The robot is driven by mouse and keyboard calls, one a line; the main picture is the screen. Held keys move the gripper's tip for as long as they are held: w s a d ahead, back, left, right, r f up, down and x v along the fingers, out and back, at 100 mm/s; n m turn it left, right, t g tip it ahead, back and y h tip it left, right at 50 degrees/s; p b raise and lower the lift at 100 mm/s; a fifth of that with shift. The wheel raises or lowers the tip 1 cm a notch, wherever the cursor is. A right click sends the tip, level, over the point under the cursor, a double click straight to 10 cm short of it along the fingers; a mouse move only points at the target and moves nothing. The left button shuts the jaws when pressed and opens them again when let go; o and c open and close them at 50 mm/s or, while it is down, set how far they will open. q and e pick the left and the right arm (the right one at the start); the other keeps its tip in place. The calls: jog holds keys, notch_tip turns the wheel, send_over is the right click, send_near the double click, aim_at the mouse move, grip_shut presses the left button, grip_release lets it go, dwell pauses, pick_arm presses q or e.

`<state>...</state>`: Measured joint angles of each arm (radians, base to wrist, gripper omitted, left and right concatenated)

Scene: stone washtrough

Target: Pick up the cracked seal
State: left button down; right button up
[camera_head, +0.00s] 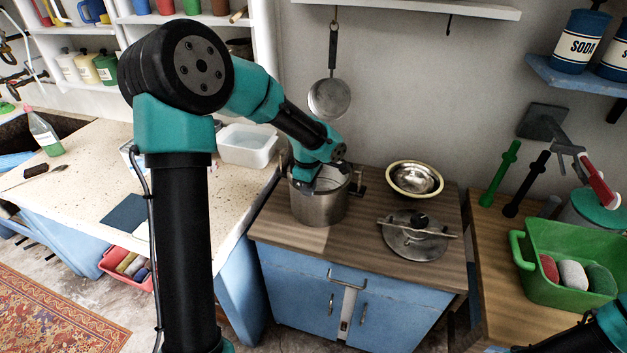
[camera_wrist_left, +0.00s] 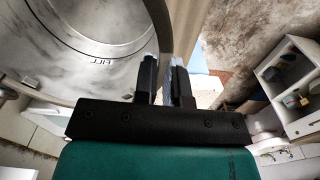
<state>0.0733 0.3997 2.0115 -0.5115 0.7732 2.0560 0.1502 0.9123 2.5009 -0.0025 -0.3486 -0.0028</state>
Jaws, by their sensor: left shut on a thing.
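I cannot make out a cracked seal in either view. My left gripper (camera_wrist_left: 165,75) points down at the steel pot (camera_head: 320,207) on the wooden counter. In the left wrist view its two fingers stand on either side of the pot's wall (camera_wrist_left: 168,20), shut on the rim. The inside of the pot, with a fill line and lettering, shows at the upper left of that view. In the head view my left wrist hides part of the pot's opening and the fingertips.
A metal bowl (camera_head: 415,178) and a lid with a black knob (camera_head: 414,236) lie right of the pot. A white tub (camera_head: 247,146) stands behind left. A green bin (camera_head: 570,262) holds sponges at the right. A ladle (camera_head: 329,98) hangs above the pot.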

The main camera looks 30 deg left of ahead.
pick_arm(q)
notch_tip(320, 180, up, 10)
jog(key=shift+r, duration=0.25)
dwell(0.3)
dwell(1.2)
